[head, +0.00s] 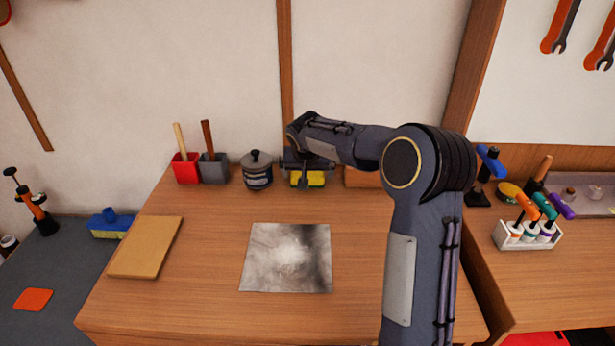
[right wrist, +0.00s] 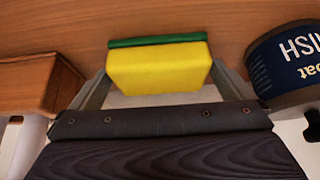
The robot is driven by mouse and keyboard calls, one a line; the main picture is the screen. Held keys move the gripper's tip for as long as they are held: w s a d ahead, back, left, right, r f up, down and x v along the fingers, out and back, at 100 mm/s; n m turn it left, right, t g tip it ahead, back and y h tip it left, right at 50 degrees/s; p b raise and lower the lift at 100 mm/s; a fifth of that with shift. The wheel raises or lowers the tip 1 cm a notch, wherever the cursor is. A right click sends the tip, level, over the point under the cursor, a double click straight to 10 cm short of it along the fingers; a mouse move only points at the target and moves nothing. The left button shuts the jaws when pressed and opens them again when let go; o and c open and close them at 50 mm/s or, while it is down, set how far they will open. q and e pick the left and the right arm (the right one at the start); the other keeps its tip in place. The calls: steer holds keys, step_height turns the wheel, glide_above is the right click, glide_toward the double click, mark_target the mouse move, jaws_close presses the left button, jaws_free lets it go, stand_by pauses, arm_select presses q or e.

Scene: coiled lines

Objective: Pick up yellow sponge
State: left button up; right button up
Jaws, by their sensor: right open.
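The yellow sponge (head: 308,181) stands at the back of the wooden workbench, partly hidden under my right gripper (head: 307,174). In the right wrist view the sponge (right wrist: 158,68) is a yellow block with a green layer along its far side. It sits between the two fingers of my right gripper (right wrist: 160,82). The fingers are spread, one at each end of the sponge. I cannot tell whether they touch it. My left gripper is not in view.
A labelled tin (head: 258,171) stands close left of the sponge, and a wooden block (head: 362,178) close right. Red (head: 186,170) and grey (head: 214,170) containers stand farther left. A smudged grey sheet (head: 287,258) and a tan board (head: 146,247) lie on the bench in front.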

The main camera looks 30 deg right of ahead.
steer(key=shift+f, duration=0.1)
steer(key=c, duration=0.9)
steer(key=shift+r, duration=0.35)
steer(key=r, duration=0.3)
steer(key=shift+s+a+r, duration=0.15)
steer(key=shift+a+r, duration=0.05)
steer(key=shift+a, duration=0.1)
steer(key=s+a+r, duration=0.9)
steer(key=s, duration=0.1)
steer(key=shift+b, duration=0.3)
